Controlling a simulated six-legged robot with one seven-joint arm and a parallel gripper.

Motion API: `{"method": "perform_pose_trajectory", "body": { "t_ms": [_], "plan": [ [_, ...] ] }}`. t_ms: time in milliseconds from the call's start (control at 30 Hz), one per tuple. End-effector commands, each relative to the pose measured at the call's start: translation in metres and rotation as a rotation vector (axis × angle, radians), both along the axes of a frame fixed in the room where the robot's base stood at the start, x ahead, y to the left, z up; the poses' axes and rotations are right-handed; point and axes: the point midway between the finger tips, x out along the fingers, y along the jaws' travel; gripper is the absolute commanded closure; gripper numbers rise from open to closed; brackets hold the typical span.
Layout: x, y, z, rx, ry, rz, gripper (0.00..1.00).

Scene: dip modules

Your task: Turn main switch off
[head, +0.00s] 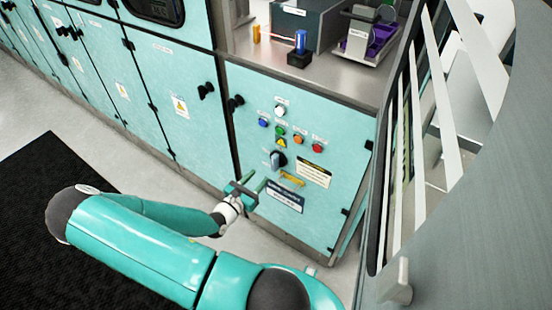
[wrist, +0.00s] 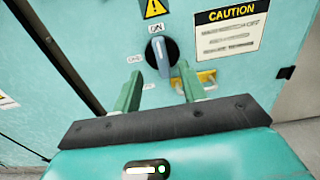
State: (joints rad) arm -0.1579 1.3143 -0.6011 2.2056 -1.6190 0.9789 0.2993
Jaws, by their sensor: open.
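The main switch (head: 277,160) is a round dark rotary knob with a grey-blue handle on the teal cabinet door (head: 325,210). In the wrist view the switch (wrist: 161,56) has its handle nearly upright, lined up with the ON label (wrist: 156,28) above it. The OFF label (wrist: 135,59) is to its left. My gripper (head: 250,183) is in front of the door, low and left of the switch in the head view. In the wrist view my gripper (wrist: 160,76) is open, its green fingers on either side of the handle's lower end, with nothing gripped.
A yellow bracket (head: 291,179) sits beside the switch, lower right. Coloured buttons (head: 298,139) and a caution sign (head: 313,174) are on the door. A slatted grey panel (head: 420,150) stands at the right. The floor left of the cabinet is clear around a black mat (head: 50,200).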

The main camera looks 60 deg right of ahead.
Motion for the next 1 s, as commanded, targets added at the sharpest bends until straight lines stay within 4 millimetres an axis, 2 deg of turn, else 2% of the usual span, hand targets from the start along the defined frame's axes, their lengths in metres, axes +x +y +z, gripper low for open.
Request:
{"method": "perform_pose_trajectory", "body": {
  "t_ms": [300,500,700,933,1000],
  "plan": [
    [-0.011,-0.064,0.0,-0.001,-0.001,-0.004,0.58],
    [-0.017,-0.097,0.0,-0.001,0.0,-0.004,0.58],
    [-0.019,-0.111,0.0,0.0,0.0,-0.002,0.58],
    [-0.018,-0.112,0.0,0.0,0.0,-0.001,0.58],
    [-0.018,-0.112,0.0,0.0,0.0,-0.001,0.7]
  ]
}}
